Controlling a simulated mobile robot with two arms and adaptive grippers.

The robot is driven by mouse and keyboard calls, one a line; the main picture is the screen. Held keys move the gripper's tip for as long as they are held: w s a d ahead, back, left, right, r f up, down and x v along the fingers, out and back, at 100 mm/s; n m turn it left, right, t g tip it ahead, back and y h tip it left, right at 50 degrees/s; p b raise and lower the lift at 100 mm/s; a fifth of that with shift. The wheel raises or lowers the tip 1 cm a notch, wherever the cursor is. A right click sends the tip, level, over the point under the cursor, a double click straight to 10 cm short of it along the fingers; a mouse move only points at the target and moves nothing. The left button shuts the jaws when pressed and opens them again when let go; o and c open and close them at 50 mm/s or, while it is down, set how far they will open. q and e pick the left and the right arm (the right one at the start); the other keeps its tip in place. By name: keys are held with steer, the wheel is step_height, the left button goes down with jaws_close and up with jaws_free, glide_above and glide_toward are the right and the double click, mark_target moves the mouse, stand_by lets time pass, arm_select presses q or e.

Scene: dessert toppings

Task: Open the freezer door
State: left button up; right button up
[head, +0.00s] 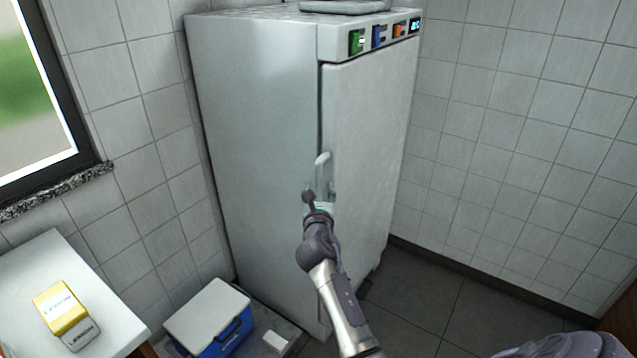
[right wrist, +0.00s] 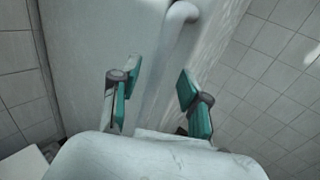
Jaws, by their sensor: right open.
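The white freezer (head: 255,140) stands in the corner, and its door (head: 368,130) looks shut. A pale vertical handle (head: 322,172) is on the door near its left edge. My right gripper (head: 319,196) is at the lower part of the handle and partly hides it. In the right wrist view the gripper's fingers (right wrist: 160,90) with green pads are spread apart. The handle (right wrist: 172,40) runs up between and beyond them, and neither pad visibly touches it. My left gripper is not in view.
A blue cooler with a white lid (head: 208,312) stands on the floor left of the freezer. A white table (head: 40,262) with a yellow-topped box (head: 60,308) is at the lower left. Tiled walls enclose the freezer. Dark floor (head: 430,305) is clear to the right.

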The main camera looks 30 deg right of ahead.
mark_target(319, 184)
steer(key=shift+x, duration=2.2)
steer(key=shift+c, duration=0.2)
jaws_close()
